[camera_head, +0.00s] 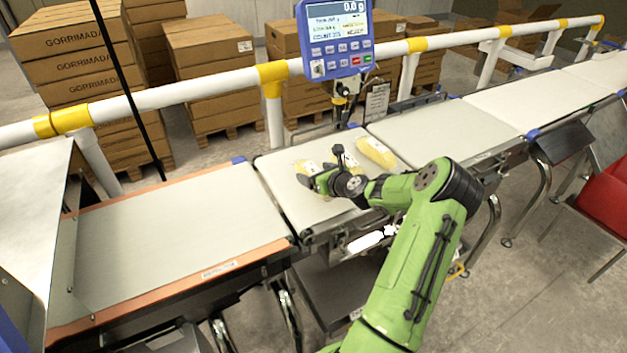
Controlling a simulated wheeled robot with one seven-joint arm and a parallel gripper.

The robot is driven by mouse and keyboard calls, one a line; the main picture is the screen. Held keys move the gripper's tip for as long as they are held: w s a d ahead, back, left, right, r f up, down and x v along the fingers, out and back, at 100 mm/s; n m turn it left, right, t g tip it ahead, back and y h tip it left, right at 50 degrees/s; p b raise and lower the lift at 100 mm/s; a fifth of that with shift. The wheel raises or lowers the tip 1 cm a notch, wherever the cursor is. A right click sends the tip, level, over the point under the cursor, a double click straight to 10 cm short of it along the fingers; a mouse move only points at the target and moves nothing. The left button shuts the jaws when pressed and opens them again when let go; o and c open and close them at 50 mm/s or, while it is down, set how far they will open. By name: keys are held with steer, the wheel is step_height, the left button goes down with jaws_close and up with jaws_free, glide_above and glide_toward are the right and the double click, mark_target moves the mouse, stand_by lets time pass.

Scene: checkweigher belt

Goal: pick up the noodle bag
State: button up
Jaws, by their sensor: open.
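One yellow bag (376,152) lies to the right of my gripper and is largely clear to see. I cannot read on either bag which is the noodle bag. Whether the fingers touch this bag cannot be made out.
A blue weight display (336,38) reading 0.0 g stands behind the belt. A white and yellow rail (190,92) runs along the back, with stacked cartons (207,62) beyond. The left belt (170,240) and right belt (445,130) are empty.

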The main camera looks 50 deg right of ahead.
steer(key=shift+r, duration=0.15)
steer(key=c, duration=1.3)
